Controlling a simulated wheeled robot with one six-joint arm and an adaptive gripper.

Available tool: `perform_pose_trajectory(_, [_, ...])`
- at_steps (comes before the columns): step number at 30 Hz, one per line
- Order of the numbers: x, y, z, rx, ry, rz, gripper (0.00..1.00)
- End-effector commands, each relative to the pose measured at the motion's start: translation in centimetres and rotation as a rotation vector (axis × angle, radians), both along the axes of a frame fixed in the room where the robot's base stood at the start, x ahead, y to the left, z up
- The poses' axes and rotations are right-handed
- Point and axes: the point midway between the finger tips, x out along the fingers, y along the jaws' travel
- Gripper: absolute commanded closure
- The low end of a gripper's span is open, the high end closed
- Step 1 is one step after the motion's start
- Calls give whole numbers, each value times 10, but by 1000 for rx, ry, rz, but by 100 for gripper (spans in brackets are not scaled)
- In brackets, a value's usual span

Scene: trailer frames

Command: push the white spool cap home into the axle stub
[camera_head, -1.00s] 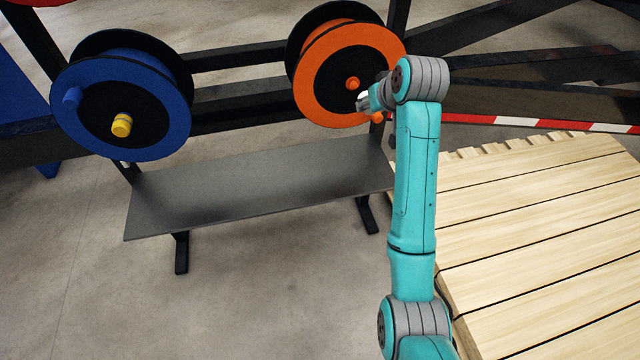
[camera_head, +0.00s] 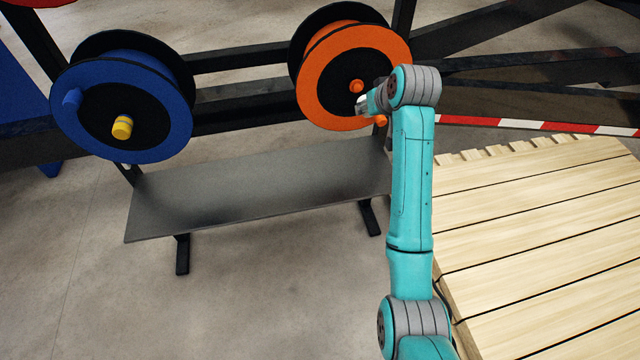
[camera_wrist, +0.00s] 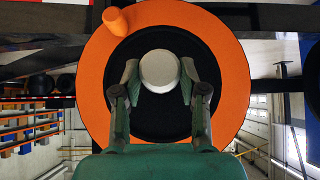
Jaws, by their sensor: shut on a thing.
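The white spool cap (camera_wrist: 160,71) is a round disc between the two fingers of my gripper (camera_wrist: 160,76), which is shut on it. The cap is in front of the black hub of the orange spool (camera_wrist: 95,85) in the wrist view. In the head view the cap (camera_head: 361,101) is a small pale patch at my gripper's tip, low and right of the orange axle stub (camera_head: 356,86). The stub is hidden behind the cap in the wrist view. I cannot tell whether cap and stub touch.
An orange peg (camera_wrist: 115,20) stands out from the spool's rim. A blue spool (camera_head: 180,108) with a yellow-capped axle (camera_head: 122,126) hangs to the left. A grey shelf (camera_head: 250,195) lies below. A wooden pallet (camera_head: 540,230) is at the right.

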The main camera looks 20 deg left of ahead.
Motion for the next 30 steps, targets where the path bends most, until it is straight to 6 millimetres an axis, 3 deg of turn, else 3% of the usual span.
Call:
perform_pose_trajectory(12, [39,25,1,-1,0,1,100])
perform_pose_trajectory(30, [42,27,0,0,0,0,100])
